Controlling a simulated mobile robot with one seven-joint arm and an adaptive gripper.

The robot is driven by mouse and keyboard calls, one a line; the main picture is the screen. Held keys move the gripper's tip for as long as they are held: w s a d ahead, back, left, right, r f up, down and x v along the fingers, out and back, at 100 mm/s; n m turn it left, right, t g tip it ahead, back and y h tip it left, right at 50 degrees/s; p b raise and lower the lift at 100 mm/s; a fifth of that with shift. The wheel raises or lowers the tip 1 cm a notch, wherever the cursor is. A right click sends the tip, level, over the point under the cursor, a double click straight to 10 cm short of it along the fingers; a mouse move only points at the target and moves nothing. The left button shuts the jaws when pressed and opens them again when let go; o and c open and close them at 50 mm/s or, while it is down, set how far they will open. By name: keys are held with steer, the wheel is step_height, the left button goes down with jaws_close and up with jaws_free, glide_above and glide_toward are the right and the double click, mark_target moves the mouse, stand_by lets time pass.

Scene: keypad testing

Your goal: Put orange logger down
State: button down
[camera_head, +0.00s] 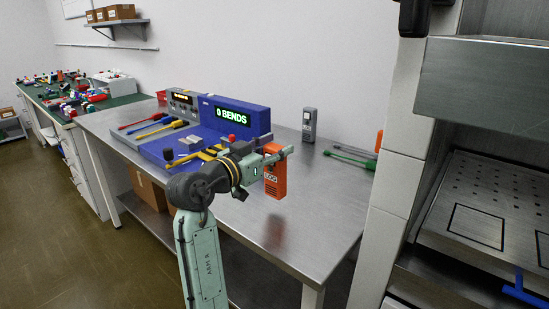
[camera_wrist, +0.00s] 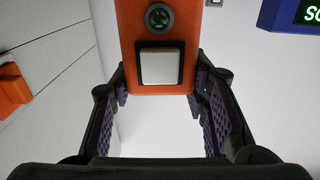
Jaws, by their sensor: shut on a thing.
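The orange logger (camera_head: 275,182) is an upright orange block with a dark label, in the middle of the head view. My gripper (camera_head: 278,156) is shut on its upper part and holds it over the metal table (camera_head: 318,198); a reddish reflection shows on the tabletop below it. In the wrist view the orange logger (camera_wrist: 160,82) fills the top middle, with a pale square and a dark round part on its face. The purple pads of my gripper (camera_wrist: 160,108) are on either side of it. The head view does not show clearly how high its bottom is above the table.
A blue keypad station (camera_head: 235,117) reading "BENDS" stands left of the logger. A grey handheld device (camera_head: 309,124) stands at the back by the wall. Green-handled tools (camera_head: 350,158) lie at the right back. The table's front right is clear. A metal cabinet (camera_head: 480,90) stands to the right.

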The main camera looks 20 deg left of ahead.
mark_target(270, 165)
steer(key=shift+w+f+p, duration=0.1)
steer(key=shift+f+p, duration=0.25)
steer(key=shift+f, duration=1.35)
steer(key=shift+f, duration=0.2)
steer(key=c, duration=0.9)
jaws_free()
